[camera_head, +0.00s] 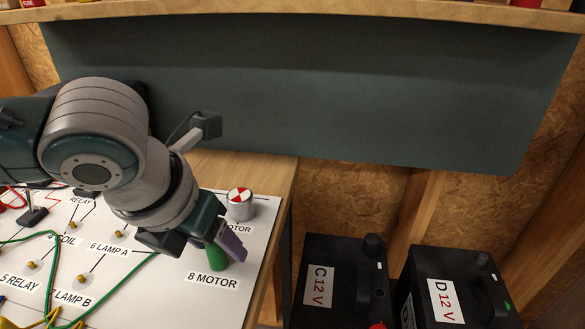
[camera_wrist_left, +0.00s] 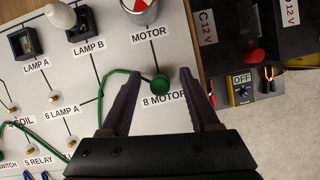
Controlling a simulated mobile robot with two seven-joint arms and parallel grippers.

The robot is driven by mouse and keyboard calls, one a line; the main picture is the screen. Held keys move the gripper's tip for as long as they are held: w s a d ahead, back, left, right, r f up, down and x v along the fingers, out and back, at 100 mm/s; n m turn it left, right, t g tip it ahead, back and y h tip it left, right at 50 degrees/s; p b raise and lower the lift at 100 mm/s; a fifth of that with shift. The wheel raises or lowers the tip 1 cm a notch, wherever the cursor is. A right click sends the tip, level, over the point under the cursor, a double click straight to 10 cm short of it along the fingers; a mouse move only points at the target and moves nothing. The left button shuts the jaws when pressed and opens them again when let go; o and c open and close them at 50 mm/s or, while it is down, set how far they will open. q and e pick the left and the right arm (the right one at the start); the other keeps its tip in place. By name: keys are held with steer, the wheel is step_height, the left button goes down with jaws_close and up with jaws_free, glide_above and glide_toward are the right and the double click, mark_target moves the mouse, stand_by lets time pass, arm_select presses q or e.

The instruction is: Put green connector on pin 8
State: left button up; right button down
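The green connector (camera_head: 216,258) stands at the board just above the label 8 MOTOR (camera_head: 212,280). It also shows in the left wrist view (camera_wrist_left: 161,84), with a green wire running left from it. Pin 8 itself is not visible; the connector covers the spot beside its label. My left gripper (camera_head: 222,240) is low over the connector. In the left wrist view the purple fingers (camera_wrist_left: 157,82) are spread on both sides of the connector, with gaps to it. Whether the connector is fully down on the pin cannot be told. My right gripper is not in view.
The white board (camera_head: 195,310) carries several brass pins, wires and a motor (camera_head: 240,204) behind the connector. Black batteries C (camera_head: 343,265) and D (camera_head: 470,275) stand to the right. A dark panel (camera_head: 330,85) is at the back.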

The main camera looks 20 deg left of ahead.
arm_select(q)
steer(key=shift+r, duration=0.1)
steer(key=p+v, duration=0.3)
steer(key=v, duration=0.6)
steer(key=s+d+r+n+h+p, duration=0.4)
steer(key=d+n, duration=0.5)
steer(key=n, duration=0.5)
steer(key=s+a+r+n+y+p, duration=0.1)
steer(key=s+a+n+y+p, duration=0.4)
steer(key=n, duration=1.3)
steer(key=s+r+p, duration=0.1)
steer(key=r+p, duration=1.7)
steer(key=r, duration=0.1)
steer(key=s+r+n+g+h+p, duration=0.1)
steer(key=s+r+p, duration=0.1)
steer(key=r+p, duration=1.7)
steer(key=shift+s+a, duration=0.35)
steer(key=shift+a, duration=0.15)
